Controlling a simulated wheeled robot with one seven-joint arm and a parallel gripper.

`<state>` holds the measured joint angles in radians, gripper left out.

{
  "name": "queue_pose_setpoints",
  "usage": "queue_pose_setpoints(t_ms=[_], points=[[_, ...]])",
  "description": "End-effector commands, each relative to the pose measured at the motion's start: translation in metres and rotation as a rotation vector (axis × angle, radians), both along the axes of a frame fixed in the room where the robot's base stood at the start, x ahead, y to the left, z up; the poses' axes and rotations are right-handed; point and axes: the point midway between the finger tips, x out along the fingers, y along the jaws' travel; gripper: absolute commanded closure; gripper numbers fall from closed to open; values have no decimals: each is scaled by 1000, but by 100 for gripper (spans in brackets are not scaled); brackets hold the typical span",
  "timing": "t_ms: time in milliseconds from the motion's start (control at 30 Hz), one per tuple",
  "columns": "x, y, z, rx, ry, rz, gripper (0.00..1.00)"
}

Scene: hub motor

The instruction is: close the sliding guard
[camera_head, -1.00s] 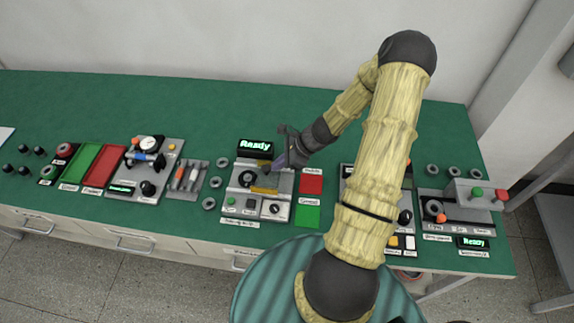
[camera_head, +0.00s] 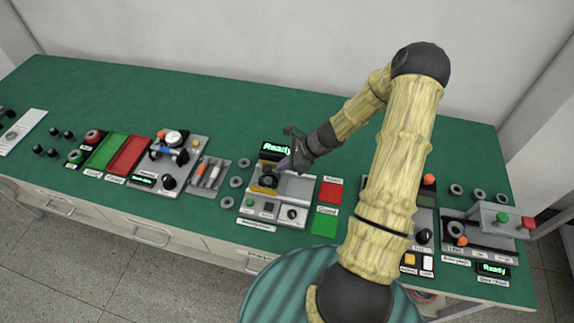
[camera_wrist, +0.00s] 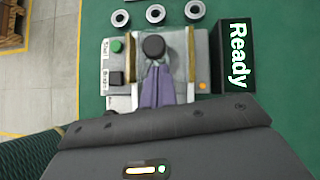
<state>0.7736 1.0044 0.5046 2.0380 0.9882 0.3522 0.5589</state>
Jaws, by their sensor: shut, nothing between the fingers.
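The sliding guard, with two yellow-edged side walls, is on the middle station; its near wall (camera_head: 264,193) shows in the head view. In the wrist view its walls (camera_wrist: 191,60) stand on both sides of a black round part (camera_wrist: 153,47). That part also shows in the head view (camera_head: 268,180). My gripper (camera_head: 284,164) is shut and empty, low over the station on the right side of the round part. In the wrist view its purple fingers (camera_wrist: 158,68) lie together between the walls, their tips close to the round part; I cannot tell whether they touch anything.
A display reading "Ready" (camera_head: 276,150) stands behind the station. A green button (camera_head: 249,202) and a dial (camera_head: 291,214) are at its front. A red tray (camera_head: 330,190) and a green tray (camera_head: 324,224) lie right of it. Several grey rings lie left of it.

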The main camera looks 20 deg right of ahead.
Motion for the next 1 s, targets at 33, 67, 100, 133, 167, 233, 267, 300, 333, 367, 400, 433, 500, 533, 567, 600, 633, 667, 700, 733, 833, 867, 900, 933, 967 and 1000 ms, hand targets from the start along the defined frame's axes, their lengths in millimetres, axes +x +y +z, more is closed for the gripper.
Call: queue_pose_setpoints(t_ms=[33,67,100,133,167,233,267,300,333,367,400,433,500,533,567,600,633,667,700,733,833,867,900,933,967,1000], points=[[-2,-9,5,-1,0,-4,100],[-4,-14,6,-3,0,-3,100],[-6,-21,7,-4,1,-3,100],[-7,-23,8,-5,-3,-1,100],[-8,-25,11,-7,-4,1,100],[-11,-31,19,-8,-4,2,100],[-12,-34,23,-8,-3,1,100],[-14,-38,28,-9,-5,1,100],[-15,-41,32,-7,-4,1,100],[-16,-44,35,-8,-4,1,100],[-19,-48,40,-8,-3,1,100],[-20,-51,45,-8,-3,0,100],[-23,-59,54,-9,-4,-1,100],[-25,-62,57,-8,-3,0,100],[-26,-64,61,-8,-3,-1,100],[-27,-67,66,-7,-2,0,100],[-28,-70,68,-8,-2,0,100],[-29,-72,71,-8,-3,0,100],[-30,-74,74,-7,-2,1,100],[-31,-75,76,-6,-2,0,100],[-32,-77,79,-4,0,1,100],[-32,-77,80,-4,-1,1,100],[-33,-77,80,-4,-1,1,100],[-33,-77,80,-4,-1,1,100],[-33,-77,80,-4,-1,1,100],[-33,-77,80,-4,-1,1,100]])
